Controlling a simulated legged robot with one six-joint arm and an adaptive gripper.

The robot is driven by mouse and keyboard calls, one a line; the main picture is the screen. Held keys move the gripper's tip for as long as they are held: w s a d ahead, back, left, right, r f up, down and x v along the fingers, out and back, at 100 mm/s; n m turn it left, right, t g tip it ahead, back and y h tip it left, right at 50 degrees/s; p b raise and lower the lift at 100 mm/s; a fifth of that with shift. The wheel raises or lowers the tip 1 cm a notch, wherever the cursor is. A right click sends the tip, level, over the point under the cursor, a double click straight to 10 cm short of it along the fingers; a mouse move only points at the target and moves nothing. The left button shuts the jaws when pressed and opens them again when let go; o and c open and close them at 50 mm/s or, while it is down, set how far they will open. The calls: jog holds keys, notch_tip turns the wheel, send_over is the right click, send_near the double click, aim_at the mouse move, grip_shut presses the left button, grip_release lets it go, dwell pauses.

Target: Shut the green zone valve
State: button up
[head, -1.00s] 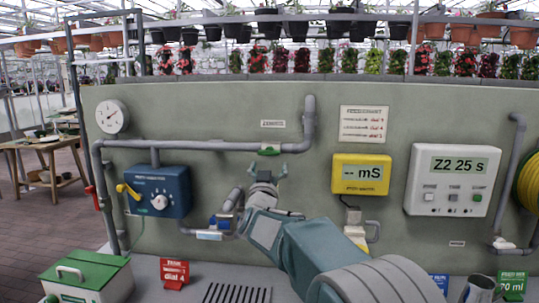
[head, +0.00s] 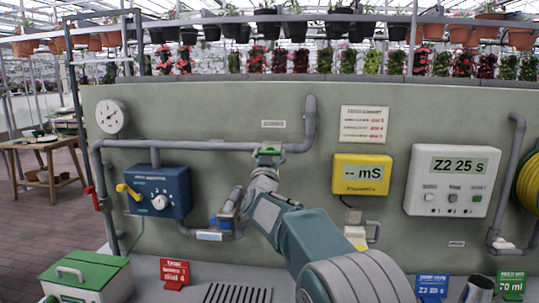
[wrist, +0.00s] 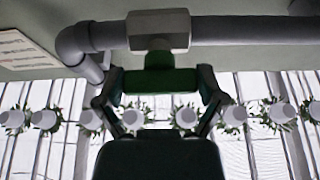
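The green zone valve (wrist: 158,82) hangs under the grey horizontal pipe on the wall, on a pale fitting. Its green handle also shows in the head view (head: 268,151). My gripper (wrist: 160,78) is up at the valve, with its fingers spread wide, one at each end of the green handle. The handle lies crosswise between the fingertips, very close to both; whether they press on it is hard to tell. In the head view my gripper (head: 269,155) partly covers the valve, and my arm comes up from the lower right.
A blue box with a dial (head: 157,192) and yellow lever is left on the wall. A red-handled valve (head: 93,194) is farther left. A yellow mS meter (head: 361,174) and a white Z2 timer box (head: 453,180) are to the right. A green-lidded box (head: 85,278) stands below.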

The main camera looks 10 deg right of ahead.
jog(key=shift+a+f+m, duration=0.1)
jog(key=shift+m, duration=0.3)
jog(key=m+g+h, duration=0.1)
jog(key=m, duration=0.2)
jog(key=m+g+h, duration=0.1)
jog(key=m+h, duration=0.1)
jog(key=m, duration=0.1)
jog(key=shift+m, duration=0.3)
jog(key=m+g+h, duration=0.1)
jog(key=m, duration=0.2)
jog(key=m+g+h, duration=0.1)
jog(key=m, duration=0.2)
jog(key=m+g, duration=0.1)
jog(key=m, duration=0.2)
jog(key=m+g, duration=0.1)
jog(key=m, duration=0.2)
jog(key=shift+f+g, duration=0.1)
jog(key=shift+g, duration=0.2)
jog(key=shift+f+m+g, duration=0.1)
jog(key=shift+m+g, duration=0.5)
jog(key=shift+m, duration=0.9)
jog(key=o, duration=0.8)
jog(key=shift+s, duration=0.1)
